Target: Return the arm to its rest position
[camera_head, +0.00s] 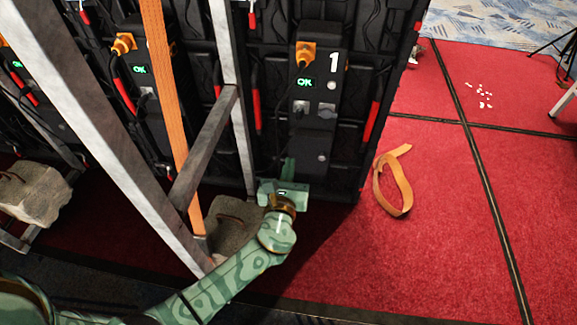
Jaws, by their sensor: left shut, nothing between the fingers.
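My left arm is green with a wavy pattern and reaches in from the lower left. Its left gripper (288,166) is shut and empty, pointing up in front of the lower part of the panel marked 1 (318,120). That panel has an orange plug at its top and a lit green OK display. I cannot tell whether the gripper touches the panel. My right gripper is not in view.
Metal struts (120,150) and an orange strap (162,100) stand left of the gripper. A stone weight (228,225) sits behind my arm, another (32,193) far left. A loose strap (402,190) lies on the open red carpet (440,240). White scraps (484,97) lie beyond.

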